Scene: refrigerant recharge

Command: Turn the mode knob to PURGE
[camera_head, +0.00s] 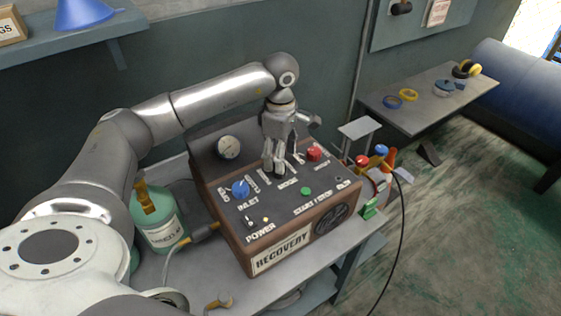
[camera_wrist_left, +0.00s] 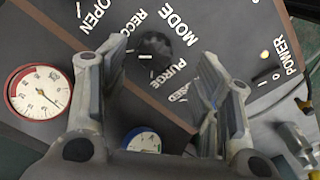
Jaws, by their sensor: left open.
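The recovery machine (camera_head: 285,232) stands on the bench with its sloped dark panel facing up. The black mode knob (camera_wrist_left: 155,46) shows in the left wrist view, beside the MODE lettering and between the RECO... and PURGE labels. My left gripper (camera_head: 273,168) is over the panel at the MODE label, fingers pointing down, and hides the knob in the head view. In the left wrist view its fingers (camera_wrist_left: 163,62) are open, one on either side of the knob; contact is not visible. My right gripper is not in view.
The blue inlet knob (camera_head: 240,188), red knob (camera_head: 314,153) and green start/stop button (camera_head: 306,191) are near on the panel. A gauge (camera_head: 229,147) stands behind. A green cylinder (camera_head: 156,220) is at the left, a manifold with hoses (camera_head: 372,175) at the right.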

